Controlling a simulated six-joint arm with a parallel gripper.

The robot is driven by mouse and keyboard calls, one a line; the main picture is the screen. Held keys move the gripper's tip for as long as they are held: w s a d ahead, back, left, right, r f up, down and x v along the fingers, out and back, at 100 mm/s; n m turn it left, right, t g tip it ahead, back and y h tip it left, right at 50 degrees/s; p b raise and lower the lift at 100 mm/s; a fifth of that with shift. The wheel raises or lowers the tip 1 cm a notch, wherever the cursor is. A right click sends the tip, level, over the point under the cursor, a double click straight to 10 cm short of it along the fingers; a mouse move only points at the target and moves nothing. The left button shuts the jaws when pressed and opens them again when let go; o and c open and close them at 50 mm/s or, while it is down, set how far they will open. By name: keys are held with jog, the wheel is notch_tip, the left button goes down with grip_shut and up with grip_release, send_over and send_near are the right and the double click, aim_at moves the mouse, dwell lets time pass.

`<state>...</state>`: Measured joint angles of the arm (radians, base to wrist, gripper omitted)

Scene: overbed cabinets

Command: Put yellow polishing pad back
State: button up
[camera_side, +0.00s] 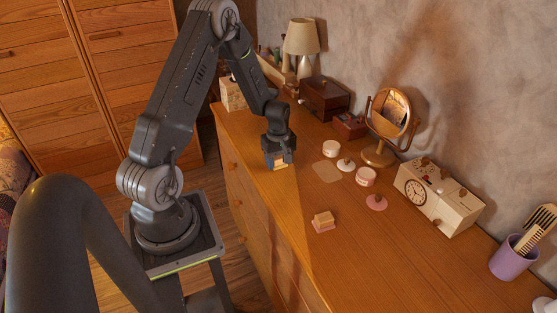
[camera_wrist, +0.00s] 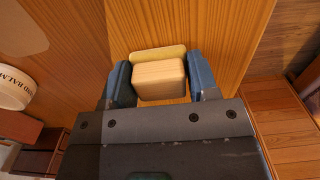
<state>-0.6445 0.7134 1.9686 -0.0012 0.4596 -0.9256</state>
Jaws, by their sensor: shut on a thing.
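The yellow polishing pad (camera_wrist: 158,54) has a pale wooden block handle (camera_wrist: 160,80) with a thin yellow layer showing along its far edge. My gripper (camera_wrist: 158,84) is shut on the block, with one blue finger at each side. In the side view my gripper (camera_side: 278,158) points down over the left part of the dresser top, and the pad (camera_side: 279,162) shows between its fingers. I cannot tell whether the pad touches the wood. A similar block on a pink pad (camera_side: 323,221) sits on the dresser near its front edge.
A pale flat patch (camera_side: 327,172) lies right of my gripper. Near it stand jars (camera_side: 331,148), a pink lid (camera_side: 376,202) and a round mirror (camera_side: 390,115). A clock box (camera_side: 438,195) and a purple cup (camera_side: 512,257) stand farther right. The dresser top is clear around the pink pad.

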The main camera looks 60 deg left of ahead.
aim_at(279, 157)
jog(key=shift+f, duration=0.15)
jog(key=o, duration=0.9)
notch_tip(279, 157, up, 12)
jog(key=s+d+r+m+t, duration=0.2)
jog(key=d+r+m, duration=0.5)
jog(key=d+r, duration=0.5)
jog(key=s+d+r+m+t, duration=0.1)
jog(key=s+d+r+m, duration=0.2)
jog(key=s+d+m, duration=0.2)
jog(key=s+d+r+m+t, duration=0.2)
jog(key=s+d+m, duration=0.4)
jog(key=s+d, duration=0.1)
jog(key=shift+s+d+r+t, duration=0.2)
jog(key=shift+d+r+t, duration=0.1)
jog(key=shift+d+r, duration=0.15)
